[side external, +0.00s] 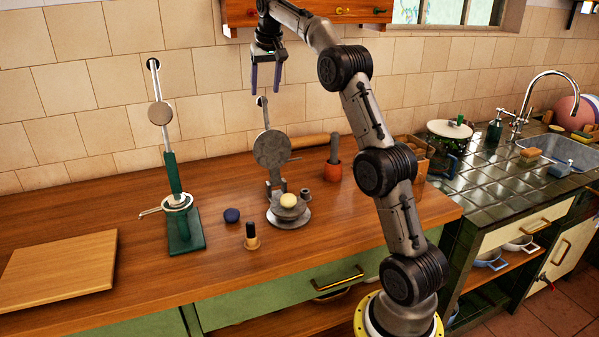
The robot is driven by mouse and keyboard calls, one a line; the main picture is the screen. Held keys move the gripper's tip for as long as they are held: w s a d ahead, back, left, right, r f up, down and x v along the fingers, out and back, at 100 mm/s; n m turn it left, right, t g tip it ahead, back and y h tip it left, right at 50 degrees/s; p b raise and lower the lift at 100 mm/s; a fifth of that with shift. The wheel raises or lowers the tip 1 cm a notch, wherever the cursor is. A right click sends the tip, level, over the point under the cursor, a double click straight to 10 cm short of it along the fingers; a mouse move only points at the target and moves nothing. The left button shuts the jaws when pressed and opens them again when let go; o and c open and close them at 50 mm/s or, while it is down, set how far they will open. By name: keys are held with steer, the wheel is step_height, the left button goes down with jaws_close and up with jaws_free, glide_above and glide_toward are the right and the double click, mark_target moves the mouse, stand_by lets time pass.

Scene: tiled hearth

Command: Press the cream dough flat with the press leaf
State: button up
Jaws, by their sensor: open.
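The cream dough (289,200) is a small pale ball resting on the grey metal press (291,217), on its lower plate. The round grey press leaf (271,148) stands raised, roughly upright, above and behind the dough. A short arm or handle sticks out to the right of the leaf. My gripper (266,92) is open and empty, pointing down.
A green press-like stand (181,225) is left. A wooden board (62,266) lies far left; a shelf (300,12) hangs above.

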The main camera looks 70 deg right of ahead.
mark_target(265, 99)
steer(key=shift+x, duration=3.1)
jaws_close()
steer(key=shift+r, duration=0.1)
